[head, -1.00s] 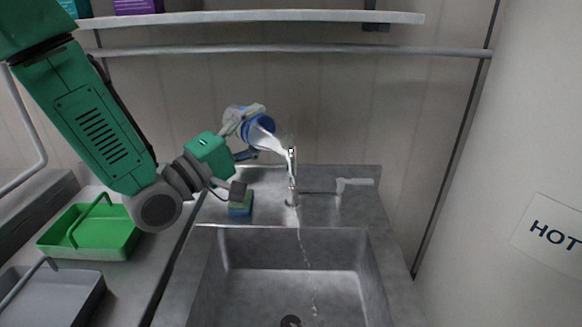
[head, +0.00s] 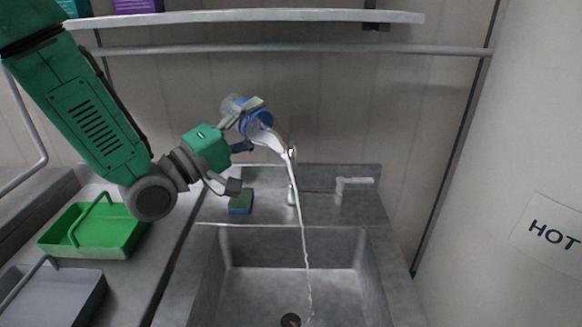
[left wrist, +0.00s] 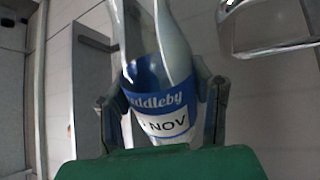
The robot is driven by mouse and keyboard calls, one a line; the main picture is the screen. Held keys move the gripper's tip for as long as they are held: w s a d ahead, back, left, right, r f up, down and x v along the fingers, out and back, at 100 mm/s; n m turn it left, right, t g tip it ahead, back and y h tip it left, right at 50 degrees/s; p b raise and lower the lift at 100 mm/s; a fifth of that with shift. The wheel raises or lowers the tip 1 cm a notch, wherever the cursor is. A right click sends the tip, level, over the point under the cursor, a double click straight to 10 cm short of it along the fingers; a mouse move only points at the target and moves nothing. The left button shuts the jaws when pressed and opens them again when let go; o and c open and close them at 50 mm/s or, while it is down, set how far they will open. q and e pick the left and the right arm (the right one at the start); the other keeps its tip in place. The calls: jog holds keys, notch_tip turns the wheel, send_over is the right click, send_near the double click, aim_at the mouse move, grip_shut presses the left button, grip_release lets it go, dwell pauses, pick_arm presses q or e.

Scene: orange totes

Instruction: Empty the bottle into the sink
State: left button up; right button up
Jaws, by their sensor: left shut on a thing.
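My left gripper (head: 245,126) is shut on the bottle (head: 262,121), left of the faucet (head: 292,175) and above the sink's back ledge. The bottle is tilted with its neck down to the right, and a thin white stream runs from the neck area down into the sink (head: 230,290). In the left wrist view the bottle (left wrist: 160,100) is clear with a blue and white label, held between both fingers of the left gripper (left wrist: 160,105). The drain (head: 290,320) is at the bottom of the basin. My right gripper is not in view.
A blue and green sponge (head: 240,202) lies on the ledge below my gripper. A green tray (head: 95,245) and a grey tray (head: 55,300) sit on the left counter. A shelf (head: 250,16) and rail (head: 300,50) run above. A wall stands at right.

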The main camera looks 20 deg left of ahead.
pick_arm(q)
jog(key=shift+s+d+r+m+h, duration=0.15)
jog(key=shift+r+m+h, duration=0.25)
jog(key=shift+m, duration=0.5)
